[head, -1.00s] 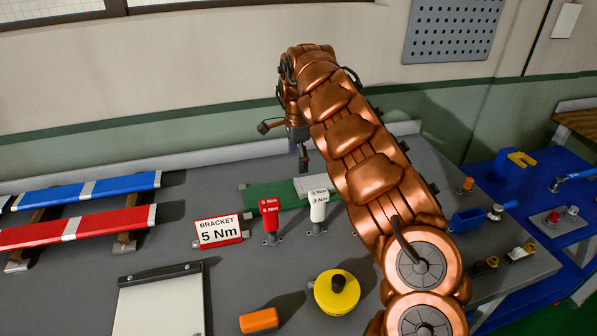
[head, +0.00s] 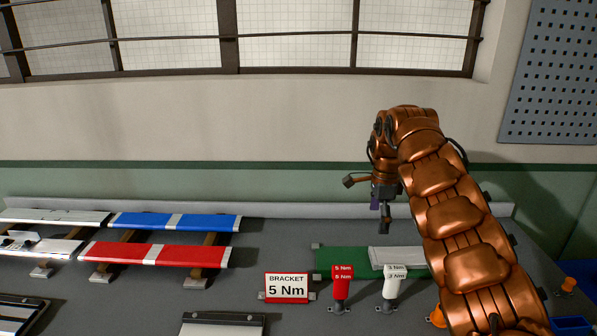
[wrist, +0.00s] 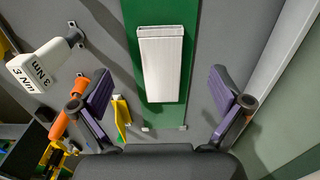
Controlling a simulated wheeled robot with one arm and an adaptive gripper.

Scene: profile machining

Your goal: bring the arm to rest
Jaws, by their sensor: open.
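My gripper (head: 386,218) hangs down at the end of my copper-coloured arm, above the far part of the grey bench. In the wrist view my gripper (wrist: 160,86) has its two purple-padded fingers wide apart, with nothing between them. Below it a white profile piece (wrist: 162,65) lies on a green mat (wrist: 167,116), apart from the fingers. The green mat (head: 334,262) also shows in the head view, partly behind my arm.
A red 5 Nm tool (head: 342,287) and a white 3 Nm tool (head: 392,287) stand before the mat, beside a "BRACKET 5 Nm" sign (head: 287,288). Blue (head: 175,222) and red (head: 153,255) profiles lie on supports at left. A wall stands behind the bench.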

